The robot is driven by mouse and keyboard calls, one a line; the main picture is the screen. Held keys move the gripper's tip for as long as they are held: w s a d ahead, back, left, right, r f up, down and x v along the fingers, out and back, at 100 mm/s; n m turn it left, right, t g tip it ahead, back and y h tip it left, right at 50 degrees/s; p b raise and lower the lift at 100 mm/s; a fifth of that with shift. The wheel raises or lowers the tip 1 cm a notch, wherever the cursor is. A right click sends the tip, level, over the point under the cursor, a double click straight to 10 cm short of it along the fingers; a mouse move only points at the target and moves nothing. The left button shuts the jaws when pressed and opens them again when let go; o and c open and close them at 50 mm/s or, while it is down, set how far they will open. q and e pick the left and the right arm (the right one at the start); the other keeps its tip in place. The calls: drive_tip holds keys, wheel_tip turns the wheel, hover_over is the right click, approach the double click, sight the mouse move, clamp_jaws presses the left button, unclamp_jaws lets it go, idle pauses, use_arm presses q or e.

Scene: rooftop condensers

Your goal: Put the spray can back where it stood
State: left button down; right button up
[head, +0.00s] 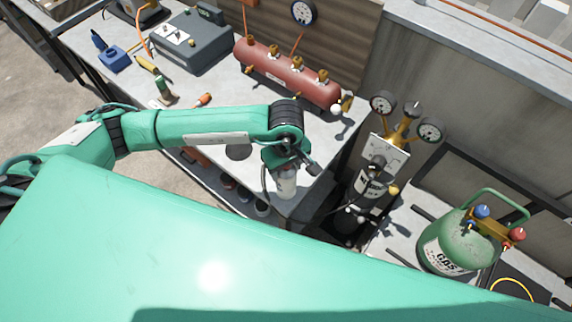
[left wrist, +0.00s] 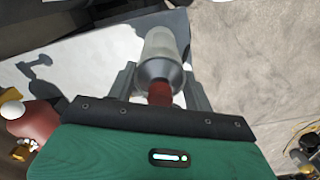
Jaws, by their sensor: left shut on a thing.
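The spray can (head: 286,186) is pale grey with a label, near the right front corner of the bench in the head view. My left gripper (head: 287,168) is shut on it from above and partly hides its top. In the left wrist view the can (left wrist: 166,45) points away from me, its dark red top (left wrist: 160,93) between the two fingers of the gripper (left wrist: 160,84). I cannot tell whether its base touches the bench. A dark round patch (head: 238,152) shows on the bench left of the can. My right gripper is out of view.
The grey bench (head: 225,100) holds a red cylinder (head: 285,73) with brass valves, a grey case (head: 190,43) and small tools. Several small containers (head: 245,194) stand below its front edge. Right are a gauge stand (head: 385,155) and a green gas tank (head: 455,243).

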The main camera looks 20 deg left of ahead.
use_arm(q)
drive_tip(key=shift+f, duration=0.15)
drive_tip(key=c, duration=0.8)
unclamp_jaws()
drive_tip(key=shift+c, duration=0.2)
drive_tip(key=shift+o, duration=1.3)
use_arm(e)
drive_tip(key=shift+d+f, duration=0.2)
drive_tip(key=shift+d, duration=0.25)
use_arm(q)
drive_tip(key=shift+r, duration=0.2)
wheel_tip(320, 180, up, 11)
drive_tip(key=b, duration=0.4)
drive_tip(key=shift+f, duration=0.1)
drive_tip(key=shift+r, duration=0.6)
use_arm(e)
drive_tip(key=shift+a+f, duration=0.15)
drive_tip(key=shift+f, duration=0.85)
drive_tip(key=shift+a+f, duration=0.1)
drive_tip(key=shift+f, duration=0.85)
use_arm(q)
drive_tip(key=shift+d, duration=0.1)
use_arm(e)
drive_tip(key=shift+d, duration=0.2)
